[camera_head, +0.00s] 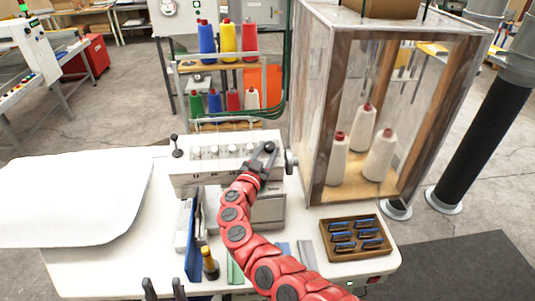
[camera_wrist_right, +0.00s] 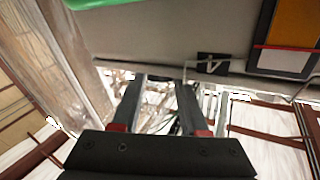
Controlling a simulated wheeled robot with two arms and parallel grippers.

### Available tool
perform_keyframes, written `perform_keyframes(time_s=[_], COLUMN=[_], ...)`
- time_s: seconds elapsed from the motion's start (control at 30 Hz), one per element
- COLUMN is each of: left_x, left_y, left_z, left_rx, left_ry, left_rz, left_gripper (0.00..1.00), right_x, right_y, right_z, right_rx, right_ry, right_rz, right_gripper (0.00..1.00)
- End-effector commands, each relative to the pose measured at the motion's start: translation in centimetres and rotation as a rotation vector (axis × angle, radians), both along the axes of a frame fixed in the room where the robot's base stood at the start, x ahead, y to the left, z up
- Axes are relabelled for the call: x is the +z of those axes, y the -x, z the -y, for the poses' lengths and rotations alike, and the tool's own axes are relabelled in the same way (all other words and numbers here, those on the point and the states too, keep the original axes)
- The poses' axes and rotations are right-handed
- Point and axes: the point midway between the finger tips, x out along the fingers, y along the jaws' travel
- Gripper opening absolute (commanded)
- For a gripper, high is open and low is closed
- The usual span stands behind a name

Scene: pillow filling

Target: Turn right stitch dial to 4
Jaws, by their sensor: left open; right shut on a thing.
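The white sewing machine (camera_head: 222,170) stands at the back of the table, with a row of pale round dials (camera_head: 213,152) along its upper face. My right gripper (camera_head: 265,153) is at the right end of this row, shut on the right stitch dial, which its fingers mostly hide. In the right wrist view its two dark fingers (camera_wrist_right: 162,95) stand apart, and what lies between them is unclear. The dial's number cannot be read. My left gripper (camera_head: 164,290) shows at the bottom edge as two spread dark fingertips, open and empty.
A wooden-framed clear cabinet (camera_head: 313,110) with white thread cones stands close right of the machine. A wooden tray (camera_head: 384,251) of small dark items lies at the table's right. A small brown bottle (camera_head: 210,265) stands near my left gripper. White fabric (camera_head: 75,200) covers the left side.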

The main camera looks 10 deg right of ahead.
Motion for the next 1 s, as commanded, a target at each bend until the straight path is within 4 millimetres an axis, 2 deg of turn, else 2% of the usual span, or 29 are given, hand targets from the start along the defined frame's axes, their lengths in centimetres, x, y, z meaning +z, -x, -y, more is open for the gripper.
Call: perform_keyframes(time_s=[0.53, 0.57, 0.7, 1.0], left_x=[-0.18, -0.19, -0.19, -0.17], left_y=[-0.01, -0.01, -0.01, 0.00], left_z=[0.00, 0.00, 0.00, 0.00], left_rx=[0.000, 0.000, 0.000, 0.000], left_ry=[0.000, 0.000, 0.000, 0.000], left_rz=[0.000, 0.000, 0.000, 0.000], left_gripper=[0.50, 0.50, 0.50, 0.50], right_x=[-0.20, -0.20, -0.13, -0.04], right_y=[-0.01, -0.02, -0.02, -0.03], right_z=[-0.02, -0.01, -0.01, -0.02], right_rx=[-0.012, -0.012, -0.012, -0.012], right_ry=[-0.009, -0.009, -0.009, -0.008], right_rz=[-0.003, -0.003, -0.002, 0.000], right_gripper=[0.00, 0.47, 0.72, 0.74])
